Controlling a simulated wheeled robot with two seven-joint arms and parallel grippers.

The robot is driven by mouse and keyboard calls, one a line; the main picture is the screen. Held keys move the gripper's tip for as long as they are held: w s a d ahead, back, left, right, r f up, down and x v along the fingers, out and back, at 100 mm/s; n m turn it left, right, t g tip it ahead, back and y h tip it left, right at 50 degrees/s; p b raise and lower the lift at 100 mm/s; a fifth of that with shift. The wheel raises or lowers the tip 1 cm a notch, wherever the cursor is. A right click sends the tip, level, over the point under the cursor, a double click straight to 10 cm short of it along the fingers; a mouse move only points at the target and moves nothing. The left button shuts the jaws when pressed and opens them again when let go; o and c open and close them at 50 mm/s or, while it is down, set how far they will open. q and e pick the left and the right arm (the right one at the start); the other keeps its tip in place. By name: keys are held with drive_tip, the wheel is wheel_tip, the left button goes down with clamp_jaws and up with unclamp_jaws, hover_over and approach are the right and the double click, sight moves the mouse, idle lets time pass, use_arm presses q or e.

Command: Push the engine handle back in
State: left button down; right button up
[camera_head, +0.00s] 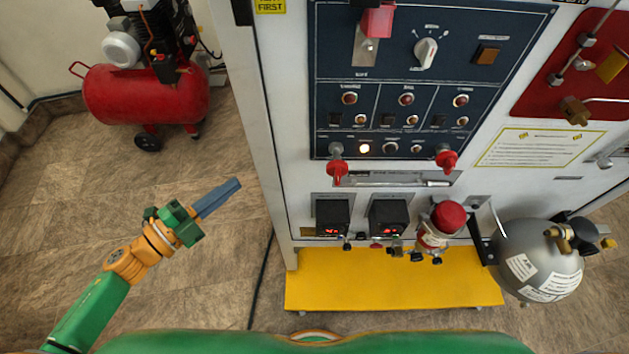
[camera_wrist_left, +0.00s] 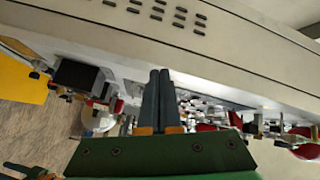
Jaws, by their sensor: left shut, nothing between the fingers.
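Two red handles hang at the lower edge of the dark blue panel, one at the left (camera_head: 337,170) and one at the right (camera_head: 446,160). No readable label shows which is the engine handle. My left gripper (camera_head: 237,184) is left of the cabinet, apart from it and from both handles. Its blue-grey fingers are shut and empty, and they also fill the middle of the left wrist view (camera_wrist_left: 163,73). A dark, finger-like shape at that view's lower left edge may be my right gripper (camera_wrist_left: 22,168); its jaws are unclear. The head view does not show it.
The white cabinet (camera_head: 262,130) has a yellow base plate (camera_head: 390,290). A grey tank (camera_head: 540,260) and a red-topped valve (camera_head: 447,217) stick out from its front. A red compressor (camera_head: 145,95) stands at the upper left. The floor around my left gripper is clear.

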sight(335, 177)
use_arm(q)
drive_tip(key=s+d+r+m+g+h, duration=0.5)
drive_tip(key=s+d+r+m+g, duration=0.2)
drive_tip(key=s+m+g, duration=0.1)
drive_tip(key=s+m, duration=0.1)
drive_tip(key=m, duration=0.1)
drive_tip(key=shift+d+m, duration=0.25)
drive_tip(key=shift+m, duration=0.15)
drive_tip(key=shift+w, duration=0.1)
drive_tip(key=w+d+p, duration=0.1)
drive_tip(key=w+d, duration=0.1)
drive_tip(key=d, duration=0.1)
drive_tip(key=w+d+p, duration=0.1)
drive_tip(key=d, duration=0.2)
drive_tip(key=w+d+p, duration=0.1)
drive_tip(key=w+d, duration=0.1)
drive_tip(key=d, duration=0.2)
drive_tip(key=shift+w, duration=0.3)
drive_tip(key=shift+w+a, duration=0.15)
drive_tip(key=shift+w, duration=0.3)
